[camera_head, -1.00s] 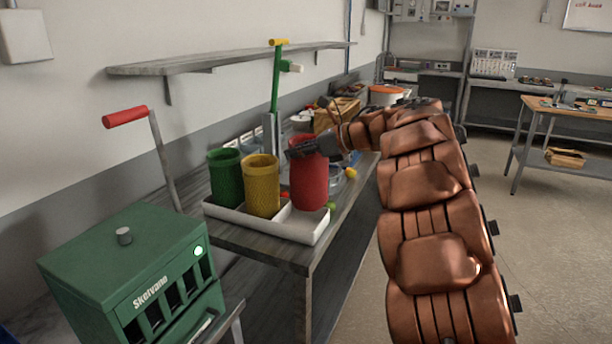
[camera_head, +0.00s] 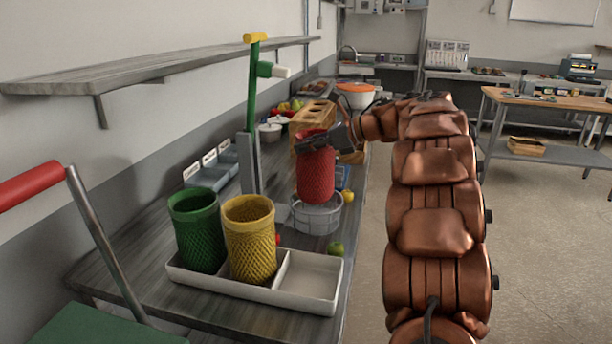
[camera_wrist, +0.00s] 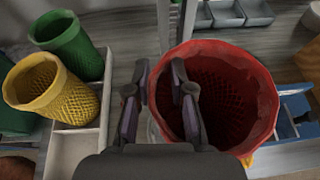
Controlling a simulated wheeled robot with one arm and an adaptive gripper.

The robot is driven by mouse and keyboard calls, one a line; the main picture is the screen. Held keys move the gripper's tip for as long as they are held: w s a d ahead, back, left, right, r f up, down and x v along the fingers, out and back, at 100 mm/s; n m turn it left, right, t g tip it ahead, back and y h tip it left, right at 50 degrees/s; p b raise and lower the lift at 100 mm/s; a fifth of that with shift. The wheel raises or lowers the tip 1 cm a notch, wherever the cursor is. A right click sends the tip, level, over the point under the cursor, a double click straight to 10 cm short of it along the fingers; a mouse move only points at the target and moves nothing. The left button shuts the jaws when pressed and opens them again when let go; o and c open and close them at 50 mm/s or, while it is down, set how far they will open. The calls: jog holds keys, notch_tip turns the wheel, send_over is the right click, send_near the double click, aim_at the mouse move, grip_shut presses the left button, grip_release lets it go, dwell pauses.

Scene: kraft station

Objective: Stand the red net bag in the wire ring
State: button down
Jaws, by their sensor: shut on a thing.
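The red net bag (camera_head: 316,178) is upright and open at the top. My gripper (camera_head: 312,143) is shut on its left rim wall. In the wrist view one finger is outside the bag and one inside, and the gripper (camera_wrist: 160,100) shows against the bag's open mouth (camera_wrist: 235,95). The wire ring (camera_head: 317,219) stands on the bench directly below the bag in the head view. The bag's bottom overlaps the ring's top edge there; I cannot tell whether it is just above or slightly inside. In the wrist view the bag hides most of the ring.
A white divided tray (camera_head: 222,287) holds a green net bag (camera_head: 197,232) and a yellow net bag (camera_head: 250,240); its right compartment is empty. A green post (camera_head: 252,95) rises behind.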

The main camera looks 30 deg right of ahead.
aim_at(301, 168)
jog(key=shift+f+p, duration=0.45)
jog(key=shift+f, duration=2.75)
jog(key=shift+f+b, duration=0.4)
jog(key=shift+b, duration=0.3)
jog(key=c, duration=1)
grip_release()
jog(key=shift+r, duration=0.2)
jog(key=shift+r+p, duration=0.45)
jog(key=shift+p, duration=0.5)
jog(key=b+v, duration=0.1)
jog(key=v, duration=0.4)
jog(key=b+v, duration=0.2)
jog(key=v, duration=0.3)
jog(key=shift+s+d+f, duration=0.15)
jog(key=shift+d+f, duration=0.05)
jog(key=shift+b+v, duration=0.3)
jog(key=shift+v, duration=0.5)
